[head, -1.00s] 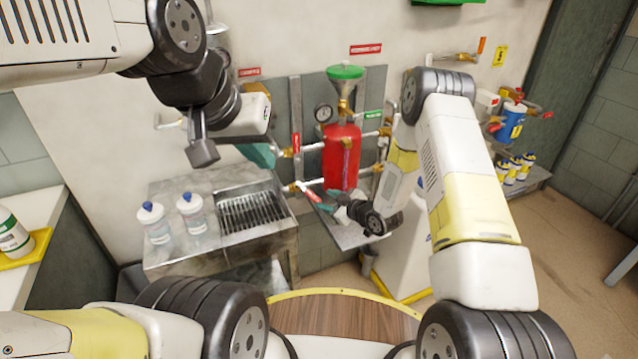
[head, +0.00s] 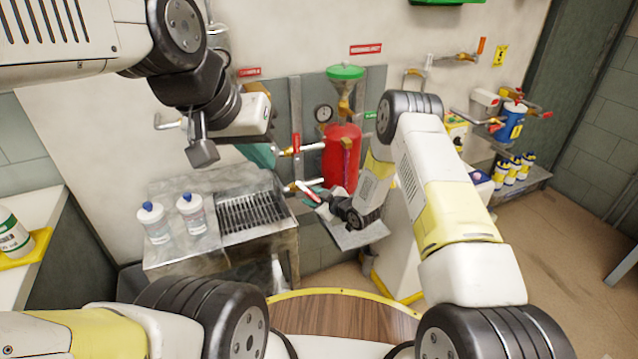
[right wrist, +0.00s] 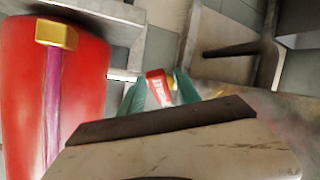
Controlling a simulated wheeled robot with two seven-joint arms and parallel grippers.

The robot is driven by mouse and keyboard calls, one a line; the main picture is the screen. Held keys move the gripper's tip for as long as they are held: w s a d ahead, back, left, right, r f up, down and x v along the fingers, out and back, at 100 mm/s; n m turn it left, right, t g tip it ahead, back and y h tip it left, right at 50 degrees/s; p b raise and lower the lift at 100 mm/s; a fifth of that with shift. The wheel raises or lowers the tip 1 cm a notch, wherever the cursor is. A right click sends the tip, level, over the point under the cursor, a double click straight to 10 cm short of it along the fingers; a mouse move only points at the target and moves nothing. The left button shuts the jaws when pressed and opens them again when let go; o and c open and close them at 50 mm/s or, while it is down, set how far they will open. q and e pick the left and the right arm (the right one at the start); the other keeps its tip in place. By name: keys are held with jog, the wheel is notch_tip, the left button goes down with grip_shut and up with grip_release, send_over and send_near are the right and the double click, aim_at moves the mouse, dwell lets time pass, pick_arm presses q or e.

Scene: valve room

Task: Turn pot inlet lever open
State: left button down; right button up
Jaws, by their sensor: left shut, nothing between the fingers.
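The red pot (head: 342,158) stands against the wall panel, with a green funnel top. A red lever (head: 309,192) is on the lower pipe at its left; which lever the task means is not clear. My right gripper (head: 322,201) is at this lever. In the right wrist view the teal fingers (right wrist: 160,92) are apart, with the red handle (right wrist: 157,84) between their tips; contact is unclear. Another red lever (head: 296,143) stands upright on the upper pipe.
A metal sink bench (head: 165,262) with a grate and two bottles (head: 190,213) stands at left. A grey shelf (head: 362,236) juts out below the pot. A blue canister (head: 512,122) and several small containers (head: 515,172) are at right.

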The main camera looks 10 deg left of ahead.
grip_shut()
dwell(1.2)
